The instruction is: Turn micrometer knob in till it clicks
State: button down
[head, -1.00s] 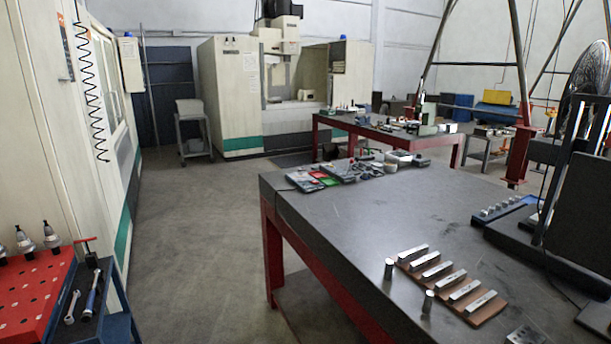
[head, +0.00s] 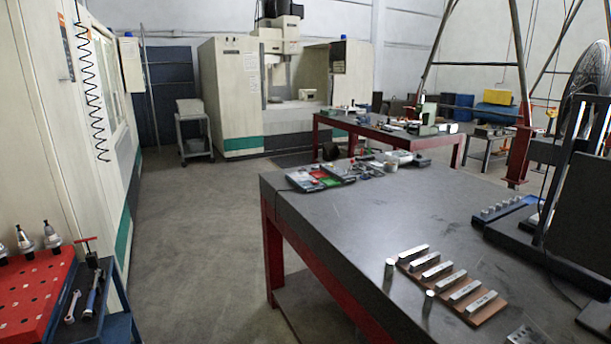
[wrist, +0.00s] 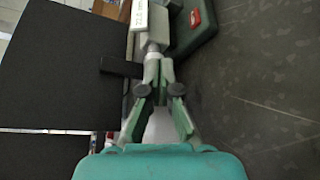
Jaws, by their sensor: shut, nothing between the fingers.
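My gripper (wrist: 158,66) shows in the wrist view, with a teal body and grey-green fingers. The fingers are shut with nothing between them. Just beyond the fingertips, in line with them, is a short silver cylinder (wrist: 153,47), which looks like the micrometer knob. I cannot tell whether the fingertips touch it. Behind it are a pale block (wrist: 150,22) with a marked white strip and a green base (wrist: 190,35) with a red label. My gripper and the micrometer cannot be made out in the head view.
A dark flat panel (wrist: 60,70) fills the left of the wrist view. The head view shows a grey-topped table (head: 370,210) with several metal bars on a brown board (head: 485,310) and two upright pins. Open floor (head: 190,240) lies left of it.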

jog(key=shift+s+a+r, duration=0.1)
jog(key=shift+a, duration=0.2)
jog(key=shift+w+a, duration=0.45)
jog(key=shift+w, duration=0.4)
jog(key=shift+w+a, duration=0.45)
jog(key=shift+w, duration=0.45)
jog(key=shift+w+a, duration=0.45)
jog(key=shift+w, duration=0.4)
jog(key=shift+s, duration=0.1)
